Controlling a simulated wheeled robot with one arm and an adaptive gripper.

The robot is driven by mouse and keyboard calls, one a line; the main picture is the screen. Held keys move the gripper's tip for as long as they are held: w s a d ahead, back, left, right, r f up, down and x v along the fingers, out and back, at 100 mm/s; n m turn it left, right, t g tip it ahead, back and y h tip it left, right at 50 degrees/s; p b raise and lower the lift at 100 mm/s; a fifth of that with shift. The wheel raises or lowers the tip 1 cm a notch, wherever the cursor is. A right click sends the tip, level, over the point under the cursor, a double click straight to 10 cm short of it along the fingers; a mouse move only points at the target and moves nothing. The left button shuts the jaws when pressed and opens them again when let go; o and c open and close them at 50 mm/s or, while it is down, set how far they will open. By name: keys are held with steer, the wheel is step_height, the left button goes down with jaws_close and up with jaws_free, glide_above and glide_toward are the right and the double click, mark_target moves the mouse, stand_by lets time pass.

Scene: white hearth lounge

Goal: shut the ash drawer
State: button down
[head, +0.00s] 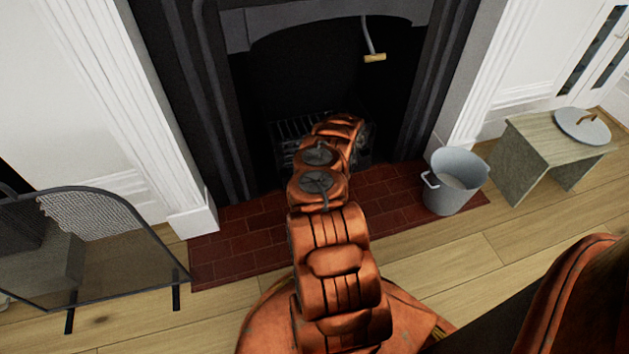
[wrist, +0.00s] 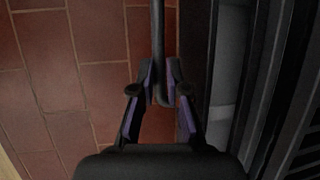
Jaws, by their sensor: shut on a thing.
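In the wrist view, my gripper (wrist: 161,78) is shut on the drawer handle (wrist: 158,28), a dark bar that runs up between its two fingers. The ash drawer (wrist: 197,50) lies just right of the handle, with a dark front edge. A grey strip (wrist: 227,75) shows between that front and the dark grate, so the drawer appears to stand partly out. In the head view, my arm reaches into the fireplace and hides the drawer, its handle and my gripper.
The fireplace grate (head: 290,130) sits in the dark opening over a red tile hearth (head: 240,240). A grey bucket (head: 455,182) stands at the hearth's right, by a low bench (head: 535,150) with a round lid (head: 583,126). A mesh screen (head: 90,240) stands at left.

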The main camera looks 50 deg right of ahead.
steer(key=shift+w, duration=0.45)
steer(key=shift+r, duration=0.1)
steer(key=c, duration=1.2)
jaws_free()
steer(key=shift+d, duration=0.1)
steer(key=shift+s, duration=0.15)
steer(key=shift+v, duration=5.95)
